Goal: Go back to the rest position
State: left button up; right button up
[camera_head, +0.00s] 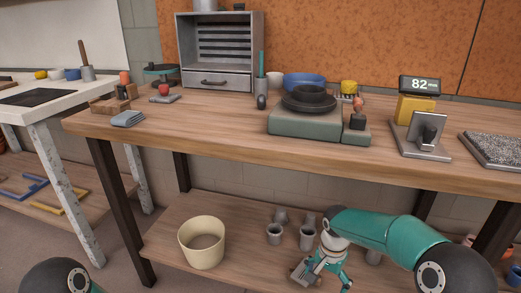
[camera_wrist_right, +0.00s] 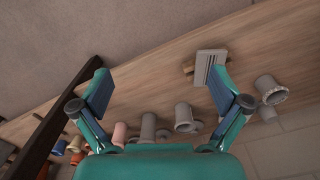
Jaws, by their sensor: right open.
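My right arm reaches in over the lower shelf (camera_head: 165,245) of the wooden bench from the right in the head view. Its gripper (camera_head: 328,276) is low over this shelf, near its front. In the right wrist view the two fingers of this gripper (camera_wrist_right: 158,90) are wide apart with nothing between them. A grey ribbed block (camera_wrist_right: 207,66) on a wooden piece shows beside the right-hand fingertip there; I cannot tell if they touch. Of my left arm only a dark joint and a bit of teal show at the lower left; its gripper is out of the picture.
Several grey cups (camera_head: 275,234) stand on the shelf close to my right gripper; some show in the wrist view (camera_wrist_right: 148,128). A cream bucket (camera_head: 202,243) stands left of them. The bench top (camera_head: 210,125) above holds a green scale (camera_head: 300,122) and a digital display (camera_head: 420,85).

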jog(key=s+a+r+n+y+p, duration=0.2)
jog(key=s+r+p, duration=0.6)
jog(key=s+p, duration=0.5)
jog(key=s+a+r+n+y+p, duration=0.2)
jog(key=s+r+p, duration=0.7)
jog(key=p, duration=1.1)
jog(key=shift+s+a+n+t, duration=0.4)
jog(key=shift+s+a+n, duration=0.4)
jog(key=shift+s, duration=1.3)
